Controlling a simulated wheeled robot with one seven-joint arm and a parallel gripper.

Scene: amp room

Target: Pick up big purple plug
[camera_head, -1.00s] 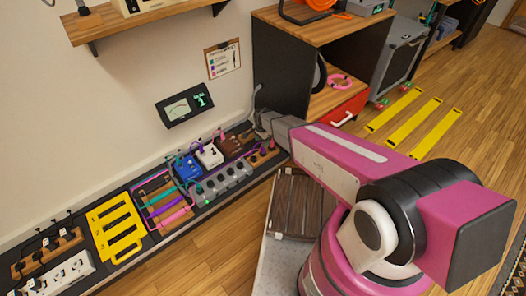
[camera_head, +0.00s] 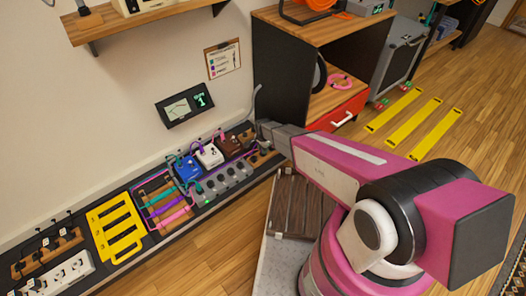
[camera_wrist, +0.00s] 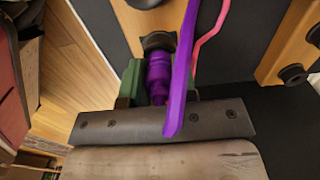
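The big purple plug (camera_wrist: 158,74) stands upright in the middle of the wrist view, its top end at a dark round socket (camera_wrist: 157,41) on a wooden strip. My gripper (camera_wrist: 158,92) is around the plug's near part. Its green left finger lies close beside the plug, and whether it touches is unclear. A thick purple cable (camera_wrist: 182,75) crosses in front and largely hides the right finger. In the head view the fingers and plug cannot be made out behind my arm, which reaches the board's far end.
A pink cable (camera_wrist: 207,42) runs right of the purple one. Another wooden strip with dark sockets (camera_wrist: 290,74) is at right. The head view shows a board with pedals (camera_head: 209,155), a grey power strip (camera_head: 224,180), a yellow rack (camera_head: 115,230), and a cabinet (camera_head: 283,75) behind my arm.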

